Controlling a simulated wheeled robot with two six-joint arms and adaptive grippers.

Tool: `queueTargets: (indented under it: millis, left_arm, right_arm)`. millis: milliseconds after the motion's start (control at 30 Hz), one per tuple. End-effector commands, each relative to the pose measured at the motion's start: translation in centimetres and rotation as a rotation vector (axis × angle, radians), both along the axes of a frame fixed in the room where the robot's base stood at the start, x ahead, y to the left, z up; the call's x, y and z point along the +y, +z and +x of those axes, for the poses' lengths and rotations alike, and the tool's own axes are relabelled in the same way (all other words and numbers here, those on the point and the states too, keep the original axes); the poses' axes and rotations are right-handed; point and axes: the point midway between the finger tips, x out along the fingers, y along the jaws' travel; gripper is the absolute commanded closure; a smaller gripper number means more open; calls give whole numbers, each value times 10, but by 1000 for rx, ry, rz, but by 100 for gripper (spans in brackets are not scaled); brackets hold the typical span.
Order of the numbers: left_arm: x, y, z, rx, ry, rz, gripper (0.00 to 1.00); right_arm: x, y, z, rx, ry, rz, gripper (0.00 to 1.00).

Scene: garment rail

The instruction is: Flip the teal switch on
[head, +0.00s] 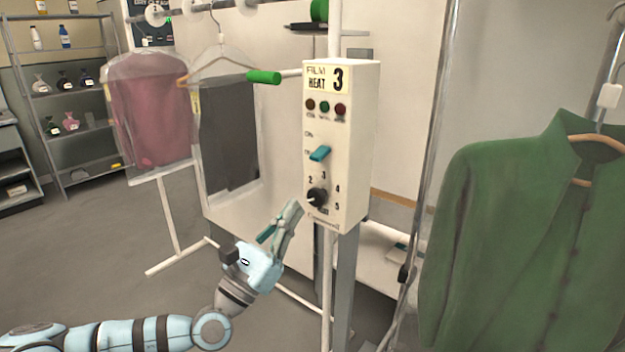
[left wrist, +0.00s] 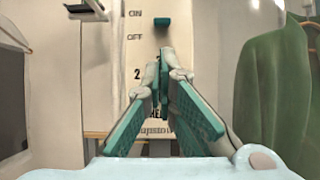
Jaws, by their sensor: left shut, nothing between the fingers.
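The teal switch (head: 320,153) is a small lever on the front of the cream control box (head: 353,130), beside ON and OFF marks and above a black dial (head: 317,197). In the left wrist view the switch (left wrist: 162,22) is at the top, just right of the ON and OFF letters, and the lever's exact setting is hard to tell. My left gripper (head: 294,208) is below and left of the switch, near the box's lower left edge, apart from the switch. In the left wrist view its fingers (left wrist: 158,75) are shut and empty, covering part of the dial area. My right gripper is not in view.
A green jacket (head: 530,240) hangs at the right. A bagged pink garment (head: 150,110) and a dark one (head: 228,135) hang at the left. A green-ended bar (head: 263,77) sticks out left of the box. Shelves (head: 65,90) stand at the far left.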

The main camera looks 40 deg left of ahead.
Motion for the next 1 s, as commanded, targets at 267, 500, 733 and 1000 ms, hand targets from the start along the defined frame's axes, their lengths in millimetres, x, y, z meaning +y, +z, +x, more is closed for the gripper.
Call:
queueTargets:
  millis: [267, 500, 733, 1000]
  left_arm:
    - [2, 31, 44, -7, 2, -8, 100]
    - [2, 45, 69, -2, 0, -4, 100]
    - [1, 45, 72, 0, -2, -2, 100]
    - [2, 47, 72, 11, -2, -3, 100]
  right_arm:
    - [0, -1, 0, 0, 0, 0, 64]
    - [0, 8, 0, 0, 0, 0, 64]
    - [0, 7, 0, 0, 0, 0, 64]
    - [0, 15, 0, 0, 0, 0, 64]
